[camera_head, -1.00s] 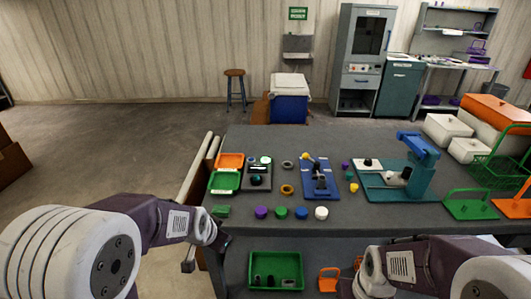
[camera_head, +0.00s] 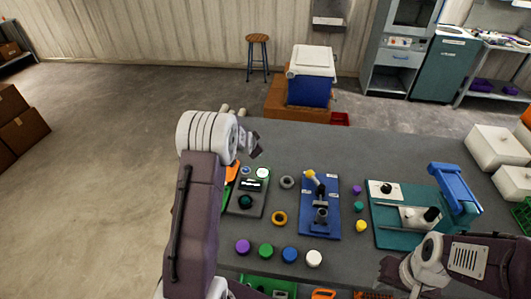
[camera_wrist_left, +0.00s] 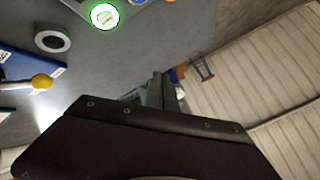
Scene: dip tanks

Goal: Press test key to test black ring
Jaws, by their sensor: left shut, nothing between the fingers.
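The tester is a dark grey board (camera_head: 262,206) at the left of the bench. It bears a small lit display (camera_head: 253,185), a white disc with a green rim (camera_head: 263,172) and a small blue round key (camera_head: 246,170). A dark round piece (camera_head: 245,202) sits on its lower part; I cannot tell whether it is the black ring. In the left wrist view the green-rimmed disc (camera_wrist_left: 104,16) shows at the top. My left gripper (camera_head: 257,147) is shut and empty, above and behind the tester. My right gripper (camera_head: 390,272) is low at the right; its jaws are unclear.
A grey ring (camera_head: 287,182) and an orange ring (camera_head: 279,218) lie right of the tester. A blue fixture (camera_head: 333,216) with a yellow knob and a teal press (camera_head: 385,236) stand further right. Several coloured caps line the front. My left arm hides the bench's left edge.

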